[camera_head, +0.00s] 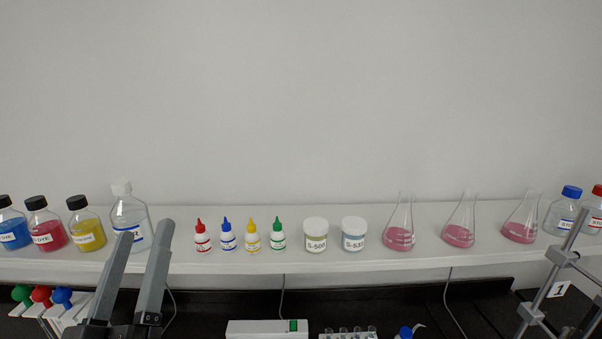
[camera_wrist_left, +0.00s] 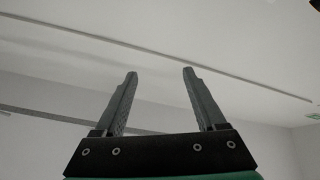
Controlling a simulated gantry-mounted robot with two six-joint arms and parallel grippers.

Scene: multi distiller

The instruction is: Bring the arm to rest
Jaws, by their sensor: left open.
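My left gripper (camera_head: 147,235) is raised in front of the shelf at the lower left of the head view, its two grey fingers pointing up. In the left wrist view my left gripper (camera_wrist_left: 159,72) has its fingers well apart with nothing between them, against the ceiling and upper wall. It is open and empty. In the head view its fingers partly cover the clear white-capped bottle (camera_head: 128,208) and the shelf edge behind. My right gripper is not in view.
A white shelf (camera_head: 350,265) holds dye bottles (camera_head: 86,232), small dropper bottles (camera_head: 228,240), two white-lidded jars (camera_head: 316,238) and pink flasks (camera_head: 399,237). Below are a rack with coloured knobs (camera_head: 62,297), a white device (camera_head: 260,329) and a metal stand (camera_head: 548,285). The wall above is clear.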

